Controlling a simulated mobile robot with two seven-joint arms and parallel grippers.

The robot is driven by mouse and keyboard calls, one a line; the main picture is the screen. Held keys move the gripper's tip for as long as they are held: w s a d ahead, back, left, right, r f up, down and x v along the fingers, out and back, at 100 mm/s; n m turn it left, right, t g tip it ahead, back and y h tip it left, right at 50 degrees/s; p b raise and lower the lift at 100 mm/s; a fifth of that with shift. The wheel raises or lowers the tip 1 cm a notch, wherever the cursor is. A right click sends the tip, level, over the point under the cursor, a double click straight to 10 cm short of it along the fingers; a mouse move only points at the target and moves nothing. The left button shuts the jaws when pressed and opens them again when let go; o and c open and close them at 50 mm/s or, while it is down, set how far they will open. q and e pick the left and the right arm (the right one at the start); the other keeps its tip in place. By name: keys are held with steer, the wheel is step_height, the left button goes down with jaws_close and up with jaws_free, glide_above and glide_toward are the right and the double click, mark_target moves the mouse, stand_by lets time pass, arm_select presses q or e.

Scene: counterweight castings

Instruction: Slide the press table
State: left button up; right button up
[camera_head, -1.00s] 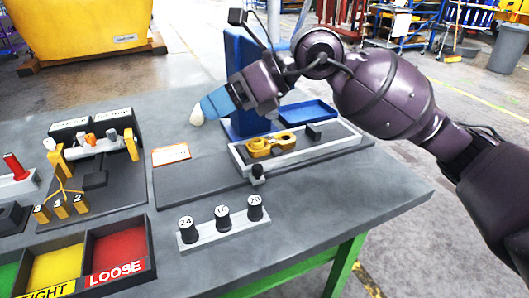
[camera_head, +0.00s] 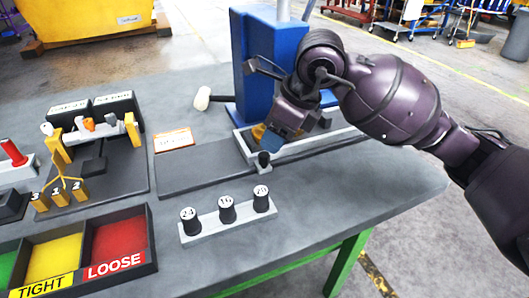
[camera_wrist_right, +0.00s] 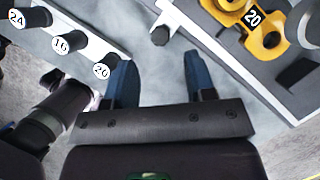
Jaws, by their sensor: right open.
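The press table is a long, pale-edged slide (camera_head: 243,147) at the foot of the blue press (camera_head: 258,62), with a dark knob (camera_head: 263,159) at its front. A yellow casting (camera_head: 258,132) on it is mostly hidden by my right gripper (camera_head: 284,150). The casting shows a "20" tag in the right wrist view (camera_wrist_right: 265,42). There my right gripper (camera_wrist_right: 157,60) is open and empty, its blue fingers pointing towards the knob (camera_wrist_right: 160,35). The knob is just beyond the fingertips, roughly in line with the gap. My left gripper is not in view.
A pale rack (camera_head: 228,218) with plugs 24, 16 and 20 stands in front of the slide. TIGHT and LOOSE bins (camera_head: 120,238) are at the front left. A pale-headed mallet (camera_head: 203,98) lies left of the press. The bench's right front is clear.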

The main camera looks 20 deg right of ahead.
mark_target(265, 154)
steer(key=b+x, duration=0.1)
steer(key=x, duration=0.5)
steer(key=shift+w+f, duration=0.1)
steer(key=shift+c, duration=0.3)
jaws_close()
